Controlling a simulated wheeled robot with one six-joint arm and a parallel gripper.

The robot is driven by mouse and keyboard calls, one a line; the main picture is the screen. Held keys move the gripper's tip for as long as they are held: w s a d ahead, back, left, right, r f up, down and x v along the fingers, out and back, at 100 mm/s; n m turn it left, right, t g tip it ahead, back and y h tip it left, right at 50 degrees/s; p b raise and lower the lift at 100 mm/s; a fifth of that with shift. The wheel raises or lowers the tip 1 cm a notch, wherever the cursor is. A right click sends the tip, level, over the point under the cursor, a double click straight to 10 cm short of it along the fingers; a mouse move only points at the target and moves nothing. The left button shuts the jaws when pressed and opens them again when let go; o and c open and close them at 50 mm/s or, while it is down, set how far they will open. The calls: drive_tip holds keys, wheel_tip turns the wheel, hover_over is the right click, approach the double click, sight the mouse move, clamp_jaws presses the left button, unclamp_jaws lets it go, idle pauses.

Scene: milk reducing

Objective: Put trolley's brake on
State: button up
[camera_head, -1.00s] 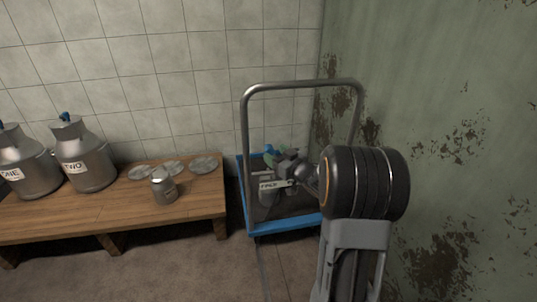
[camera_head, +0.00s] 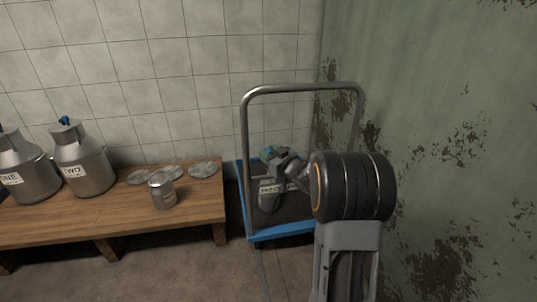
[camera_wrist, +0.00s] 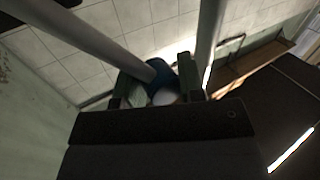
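The trolley has a blue-edged platform (camera_head: 285,237) and a tall grey tube handle (camera_head: 300,87). It stands on the floor between the bench and the green wall. A metal can with a white label (camera_head: 268,190) stands on it, partly hidden by my arm. My gripper (camera_head: 267,154) is above the platform, near the top of the can. In the wrist view, the greenish fingers of my gripper (camera_wrist: 158,88) are spread apart. A pale round shape and a teal part show between them; I cannot tell whether they touch. Grey handle tubes (camera_wrist: 100,35) cross that view. I cannot make out a brake.
A wooden bench (camera_head: 110,215) stands at left. It carries metal cans labelled ONE (camera_head: 28,172) and TWO (camera_head: 82,165), a small metal pot (camera_head: 162,192) and several round lids (camera_head: 203,169). The stained green wall (camera_head: 455,120) is close at right. Floor shows in front.

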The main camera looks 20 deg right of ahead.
clamp_jaws()
